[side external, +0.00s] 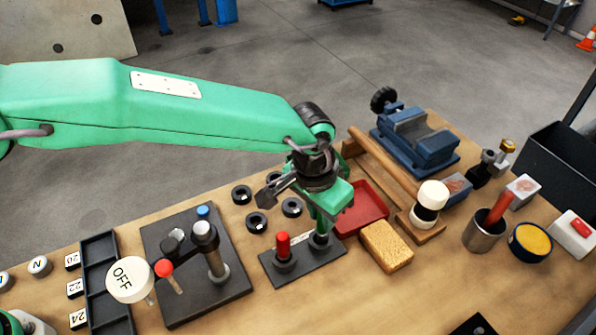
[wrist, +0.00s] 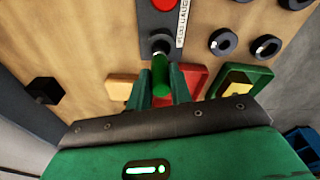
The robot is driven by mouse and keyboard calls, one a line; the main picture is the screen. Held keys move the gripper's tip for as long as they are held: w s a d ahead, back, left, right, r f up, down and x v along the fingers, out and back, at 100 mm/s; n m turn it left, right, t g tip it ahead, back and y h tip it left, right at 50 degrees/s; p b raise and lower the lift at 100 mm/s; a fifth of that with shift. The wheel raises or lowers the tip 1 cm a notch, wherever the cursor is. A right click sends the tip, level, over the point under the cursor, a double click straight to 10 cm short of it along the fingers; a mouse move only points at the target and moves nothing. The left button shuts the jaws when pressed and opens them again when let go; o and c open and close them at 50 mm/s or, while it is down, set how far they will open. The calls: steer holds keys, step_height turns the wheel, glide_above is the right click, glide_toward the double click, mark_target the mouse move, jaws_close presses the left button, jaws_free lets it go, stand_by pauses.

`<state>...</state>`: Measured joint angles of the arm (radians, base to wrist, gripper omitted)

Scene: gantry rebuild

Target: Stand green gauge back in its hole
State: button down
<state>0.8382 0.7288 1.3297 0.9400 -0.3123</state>
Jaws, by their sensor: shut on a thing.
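The green gauge (wrist: 160,75) is between the two green fingers of my gripper (wrist: 160,85) in the wrist view. My gripper is shut on it. The gauge's far end meets a grey round collar (wrist: 160,43) on the dark gauge block. In the side view my gripper (side external: 324,224) points down over the right part of the block (side external: 300,262), and its fingers mostly hide the gauge. I cannot tell how deep the gauge sits in the hole. A red gauge (side external: 283,243) stands upright in the block's left part.
A dark plate with levers (side external: 165,300) is to the left. A blue vise (side external: 415,140) stands at the back right.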

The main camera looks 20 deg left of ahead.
steer(key=shift+f, duration=1)
stand_by(0.4)
steer(key=c, duration=1.2)
jaws_free()
steer(key=shift+s+a+r, duration=0.1)
steer(key=shift+a+r, duration=0.05)
steer(key=shift+r, duration=1.15)
steer(key=shift+s+a+r, duration=0.1)
steer(key=shift+s+r, duration=0.05)
steer(key=shift+r, duration=1.1)
steer(key=shift+s+a+r, duration=0.1)
steer(key=shift+a+r, duration=0.05)
steer(key=shift+r, duration=1.15)
